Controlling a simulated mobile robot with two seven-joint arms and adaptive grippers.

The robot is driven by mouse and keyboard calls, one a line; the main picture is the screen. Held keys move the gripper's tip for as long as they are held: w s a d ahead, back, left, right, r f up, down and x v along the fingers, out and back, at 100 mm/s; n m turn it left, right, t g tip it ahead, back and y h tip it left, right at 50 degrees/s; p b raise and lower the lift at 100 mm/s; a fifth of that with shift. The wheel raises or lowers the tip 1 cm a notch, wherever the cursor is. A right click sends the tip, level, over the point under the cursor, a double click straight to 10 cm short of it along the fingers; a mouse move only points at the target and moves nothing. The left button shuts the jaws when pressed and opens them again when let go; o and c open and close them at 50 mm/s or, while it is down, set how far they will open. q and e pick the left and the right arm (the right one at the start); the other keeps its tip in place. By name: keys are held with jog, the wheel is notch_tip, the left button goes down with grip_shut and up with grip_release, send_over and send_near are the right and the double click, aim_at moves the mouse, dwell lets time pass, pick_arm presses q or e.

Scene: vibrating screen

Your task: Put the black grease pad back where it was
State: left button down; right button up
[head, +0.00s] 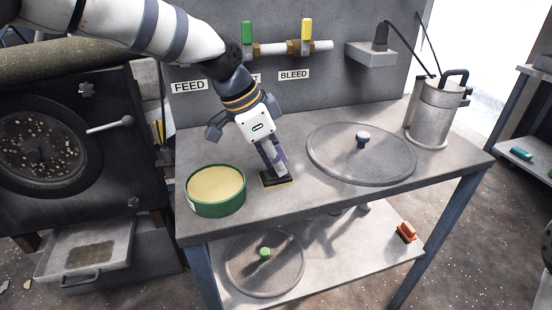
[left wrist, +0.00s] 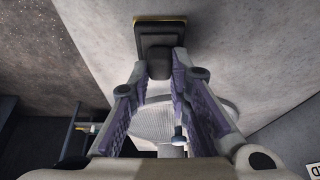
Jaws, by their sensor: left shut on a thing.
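The black grease pad (head: 277,180) is at the front middle of the grey bench top, just right of the green tin. It is a flat dark rectangle with a thin yellowish edge. My left gripper (head: 273,165) points down and is shut on the pad's block-shaped grip. In the left wrist view the pad (left wrist: 160,32) lies beyond the purple-lined fingers of the left gripper (left wrist: 162,62), with the grip between their tips. The pad is at or very close to the bench surface; I cannot tell whether it touches. My right gripper is not in view.
A green tin (head: 216,205) of pale yellow grease stands left of the pad. A round mesh screen (head: 340,165) with a knob lies to its right, and a metal canister (head: 437,110) stands farther right. The lower shelf holds another screen (head: 265,282) and an orange-red object (head: 406,232).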

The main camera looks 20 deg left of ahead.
pick_arm(q)
jog(key=shift+r, duration=0.1)
jog(key=c, duration=1.5)
grip_release()
jog(key=p+v, duration=0.1)
jog(key=v, duration=1.1)
jog(key=shift+s, duration=0.1)
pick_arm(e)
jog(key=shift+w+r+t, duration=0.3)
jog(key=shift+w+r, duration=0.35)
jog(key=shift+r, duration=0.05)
